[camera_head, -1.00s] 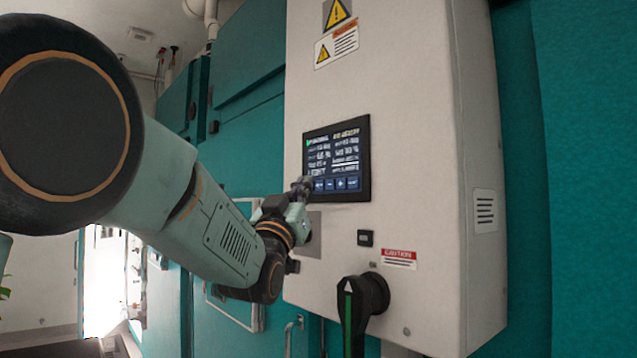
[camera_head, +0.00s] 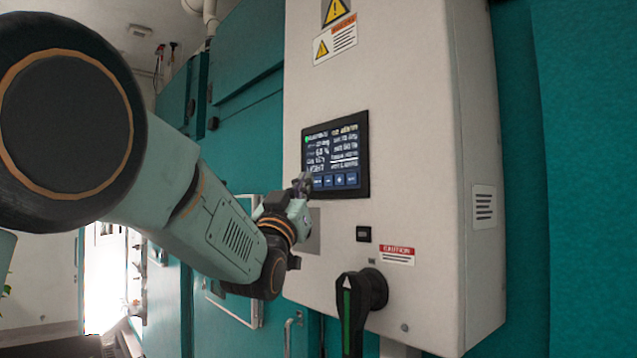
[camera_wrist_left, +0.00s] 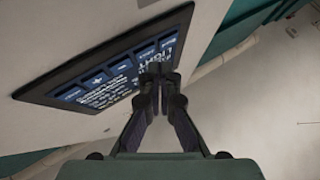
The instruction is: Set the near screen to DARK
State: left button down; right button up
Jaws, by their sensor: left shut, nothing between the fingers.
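The near screen (camera_head: 337,157) is a black-framed panel on the light control cabinet, with lines of white text and a row of blue buttons along its bottom. The text is too blurred to read fully. My left gripper (camera_head: 304,184) is shut and empty at the screen's lower left corner, by the leftmost buttons. In the left wrist view the shut fingertips (camera_wrist_left: 160,72) overlap the edge of the screen (camera_wrist_left: 110,85), near the word LIGHT. I cannot tell whether they touch the glass. My right gripper is in neither view.
The cabinet (camera_head: 400,130) carries a small black switch (camera_head: 363,234), a caution label (camera_head: 397,254) and a black rotary handle (camera_head: 362,297) below the screen. Teal chamber walls (camera_head: 580,150) stand on both sides. Open room shows at far left.

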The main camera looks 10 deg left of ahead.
pick_arm(q)
jog(key=shift+s+a, duration=0.1)
jog(key=shift+w+d, duration=0.55)
jog(key=shift+w, duration=0.1)
dwell(1.0)
jog(key=shift+s+a, duration=0.1)
jog(key=shift+s, duration=0.05)
jog(key=shift+s+a+b, duration=0.4)
jog(key=shift+s+b, duration=0.05)
jog(key=shift+b, duration=0.15)
